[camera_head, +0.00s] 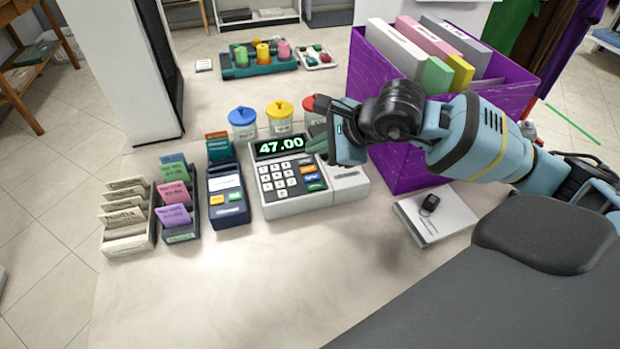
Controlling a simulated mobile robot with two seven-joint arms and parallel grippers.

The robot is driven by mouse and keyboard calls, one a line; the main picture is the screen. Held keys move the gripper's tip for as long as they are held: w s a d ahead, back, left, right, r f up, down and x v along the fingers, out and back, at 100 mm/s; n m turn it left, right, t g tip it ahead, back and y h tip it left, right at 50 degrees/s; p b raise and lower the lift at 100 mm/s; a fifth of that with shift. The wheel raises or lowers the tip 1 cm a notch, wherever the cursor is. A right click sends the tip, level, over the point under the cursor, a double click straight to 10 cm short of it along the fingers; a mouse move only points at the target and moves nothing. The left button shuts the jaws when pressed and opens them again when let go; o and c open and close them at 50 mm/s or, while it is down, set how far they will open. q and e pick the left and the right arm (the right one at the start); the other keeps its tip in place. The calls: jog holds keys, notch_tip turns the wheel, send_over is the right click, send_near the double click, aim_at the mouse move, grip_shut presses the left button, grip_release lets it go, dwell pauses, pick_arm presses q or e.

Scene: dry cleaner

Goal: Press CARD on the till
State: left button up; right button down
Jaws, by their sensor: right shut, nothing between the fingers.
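The white till (297,206) stands on the counter, and its green display (279,146) reads 47.00. Its front has a grey number pad (278,180) and a column of coloured keys: orange (307,169), blue (311,178) and green (316,187). The key labels are too small to read, so I cannot tell which says CARD. My right gripper (318,144) is shut and empty, over the till's upper right, beside the display and above the coloured keys. I cannot tell whether it touches the till. It hides part of the till's back right. My left gripper is not in view.
A card terminal (228,200) stands left of the till, with ticket racks (127,236) further left. Lidded jars (279,118) stand behind it. A purple box (405,168) of files is close on the right, behind my arm. The counter in front is clear.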

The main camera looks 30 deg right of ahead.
aim_at(317, 179)
notch_tip(317, 179, down, 5)
jog(key=b, duration=0.3)
jog(key=shift+f, duration=0.2)
dwell(0.7)
dwell(0.7)
dwell(0.4)
jog(key=shift+f+b, duration=0.4)
